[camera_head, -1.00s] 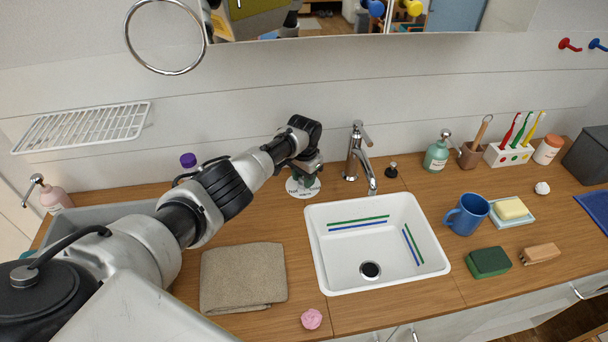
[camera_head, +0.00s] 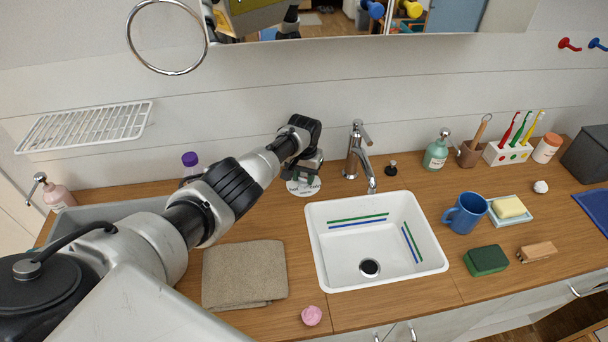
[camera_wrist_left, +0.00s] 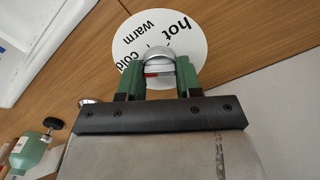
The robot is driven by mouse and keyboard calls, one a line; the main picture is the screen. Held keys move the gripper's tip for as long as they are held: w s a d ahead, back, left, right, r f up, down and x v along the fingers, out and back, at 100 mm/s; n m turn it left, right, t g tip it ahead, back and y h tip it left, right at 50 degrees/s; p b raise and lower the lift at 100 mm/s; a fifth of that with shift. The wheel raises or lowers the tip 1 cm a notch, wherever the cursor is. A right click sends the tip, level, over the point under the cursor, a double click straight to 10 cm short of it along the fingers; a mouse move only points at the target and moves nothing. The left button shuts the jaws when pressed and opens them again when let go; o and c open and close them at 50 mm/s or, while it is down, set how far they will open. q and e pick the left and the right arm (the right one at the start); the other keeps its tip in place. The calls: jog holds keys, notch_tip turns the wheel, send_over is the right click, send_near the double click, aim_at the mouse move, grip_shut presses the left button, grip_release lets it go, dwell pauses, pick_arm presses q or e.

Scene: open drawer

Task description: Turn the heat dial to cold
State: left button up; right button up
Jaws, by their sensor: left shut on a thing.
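The heat dial is a round white plate (camera_wrist_left: 193,48) lettered hot, warm and cold, with a silver knob (camera_wrist_left: 157,62) at its middle. In the head view the plate (camera_head: 301,188) lies on the counter left of the faucet, partly hidden under my arm. My left gripper (camera_wrist_left: 160,74) has its green fingers on either side of the knob and is shut on it; it also shows in the head view (camera_head: 304,180). A red mark shows on the knob's side, near the cold lettering. I cannot tell the exact setting. My right gripper is not in view.
A white sink (camera_head: 325,262) and faucet (camera_head: 355,155) stand just right of the dial. A folded towel (camera_head: 244,274) and pink item (camera_head: 312,316) lie in front. A purple-capped bottle (camera_head: 190,160) stands behind my arm. A blue mug (camera_head: 466,214) stands farther right.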

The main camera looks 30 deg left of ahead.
aim_at(304, 177)
pick_arm(q)
jog(key=shift+w+r, duration=0.1)
jog(key=o, duration=0.9)
notch_tip(304, 177, up, 11)
jog(key=shift+f+p, duration=0.1)
jog(key=shift+p, duration=0.4)
